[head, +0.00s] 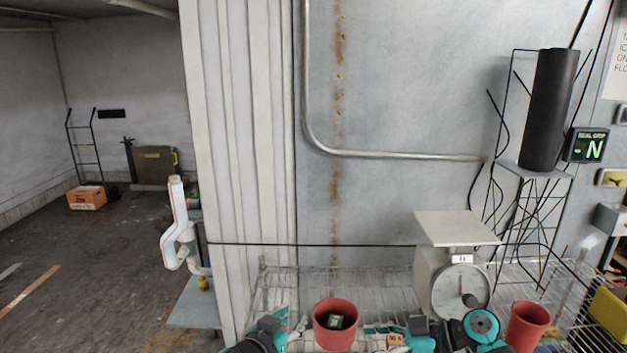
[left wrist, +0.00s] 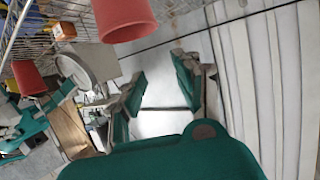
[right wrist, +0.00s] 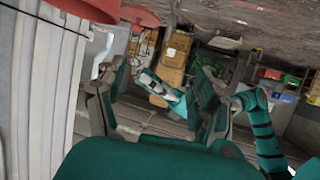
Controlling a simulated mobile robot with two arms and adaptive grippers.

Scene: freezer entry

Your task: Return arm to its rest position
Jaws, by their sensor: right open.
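My left gripper (head: 277,325) is low in the head view, just left of a red bucket (head: 334,342). In the left wrist view (left wrist: 158,80) its two fingers stand apart with nothing between them, and a red bucket (left wrist: 126,25) hangs in view beyond them. My right gripper shows in the right wrist view (right wrist: 162,82) with its fingers apart and empty; a teal and grey arm part appears in the gap behind them. In the head view teal arm parts show right of the bucket, but the right fingertips are hard to make out. The bucket holds a small dark green item.
A wire shelf (head: 290,272) runs along the wall. A dial scale (head: 432,268) and a second red bucket (head: 527,328) stand on the right. A black cylinder (head: 548,110) tops a wire stand. Open floor (head: 100,270) lies at left beyond the strip curtain (head: 240,130).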

